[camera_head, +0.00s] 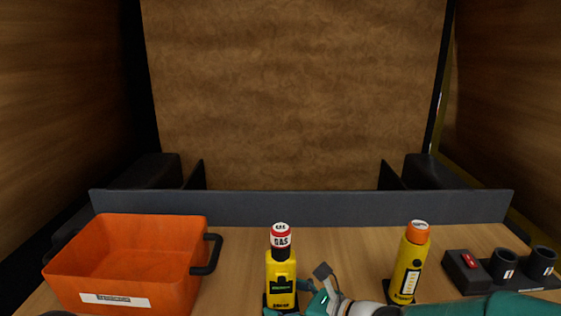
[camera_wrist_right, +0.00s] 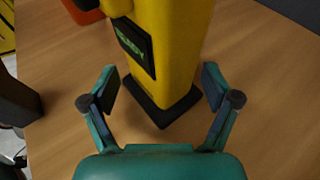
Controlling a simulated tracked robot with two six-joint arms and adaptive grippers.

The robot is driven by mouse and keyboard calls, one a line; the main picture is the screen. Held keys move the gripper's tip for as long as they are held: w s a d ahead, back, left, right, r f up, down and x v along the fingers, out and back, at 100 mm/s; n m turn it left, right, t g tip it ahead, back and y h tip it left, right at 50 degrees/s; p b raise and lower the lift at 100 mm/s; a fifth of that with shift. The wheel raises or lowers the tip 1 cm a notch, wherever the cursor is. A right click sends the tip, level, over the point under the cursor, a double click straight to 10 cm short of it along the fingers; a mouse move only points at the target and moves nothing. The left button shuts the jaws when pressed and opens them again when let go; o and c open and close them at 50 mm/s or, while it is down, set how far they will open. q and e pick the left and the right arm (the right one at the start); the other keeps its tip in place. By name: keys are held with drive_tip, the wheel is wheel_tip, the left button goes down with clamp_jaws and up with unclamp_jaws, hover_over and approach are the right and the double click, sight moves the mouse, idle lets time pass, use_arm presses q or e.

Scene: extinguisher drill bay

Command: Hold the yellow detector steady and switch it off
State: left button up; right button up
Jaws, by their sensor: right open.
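The yellow detector (camera_head: 281,268) stands upright on the table at the lower middle, with a red, white and black top marked GAS and a dark panel with green lettering. In the right wrist view its yellow body (camera_wrist_right: 176,45) stands on a black square base. My right gripper (camera_head: 304,292) is low beside the detector in the head view. In the right wrist view the gripper's fingers (camera_wrist_right: 160,88) are spread apart, one to each side of the detector's lower body, with gaps left. The detector's off switch cannot be made out. My left gripper is out of view.
An orange crate (camera_head: 128,286) with a black handle stands at the left. A yellow canister with an orange cap (camera_head: 412,262) stands at the right, near a black block with a red switch (camera_head: 469,261) and two dark cups. A grey ledge (camera_head: 300,207) runs along the back.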

drive_tip(key=c, duration=1.5)
drive_tip(key=shift+o, duration=0.2)
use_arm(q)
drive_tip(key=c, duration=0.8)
use_arm(e)
drive_tip(key=shift+f, duration=0.1)
drive_tip(key=shift+s+f, duration=0.1)
drive_tip(key=shift+d, duration=0.1)
